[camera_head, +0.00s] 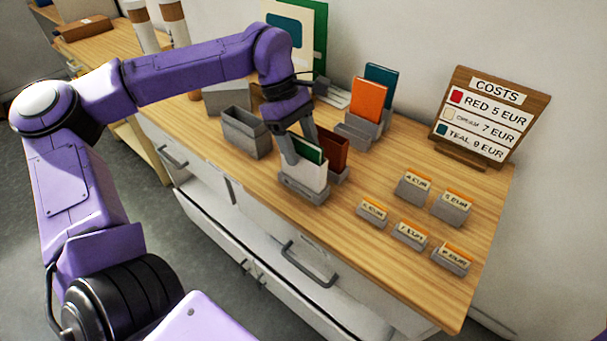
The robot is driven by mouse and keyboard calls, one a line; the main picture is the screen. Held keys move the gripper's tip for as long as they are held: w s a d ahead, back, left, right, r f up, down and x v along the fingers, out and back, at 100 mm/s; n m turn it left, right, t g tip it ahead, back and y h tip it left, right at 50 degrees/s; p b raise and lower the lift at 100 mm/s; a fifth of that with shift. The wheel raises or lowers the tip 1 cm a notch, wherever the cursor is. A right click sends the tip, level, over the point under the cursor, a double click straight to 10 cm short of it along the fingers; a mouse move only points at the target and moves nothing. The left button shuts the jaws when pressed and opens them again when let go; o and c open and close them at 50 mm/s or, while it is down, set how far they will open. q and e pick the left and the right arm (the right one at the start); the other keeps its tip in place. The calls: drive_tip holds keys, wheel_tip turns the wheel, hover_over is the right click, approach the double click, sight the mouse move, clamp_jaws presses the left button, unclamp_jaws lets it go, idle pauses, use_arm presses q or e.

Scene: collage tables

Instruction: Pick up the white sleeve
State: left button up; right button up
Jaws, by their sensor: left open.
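The white sleeve (306,174) stands upright in a grey holder (303,191) near the front edge of the wooden table, with a dark green strip showing at its top. My left gripper (301,150) comes down from above at the sleeve's top, open. One finger overlaps the sleeve's upper left side in the picture, and the other is behind its top edge. I cannot tell whether the fingers touch it. My right gripper is not in view.
A dark red sleeve (333,152) stands in a holder close behind. An empty grey holder (246,133) is to the left. Orange (368,99) and teal (382,77) sleeves stand behind. Several price-tag blocks (413,188) and a costs sign (490,112) are to the right.

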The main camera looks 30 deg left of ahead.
use_arm(q)
drive_tip(key=shift+f, duration=0.25)
idle(0.5)
clamp_jaws()
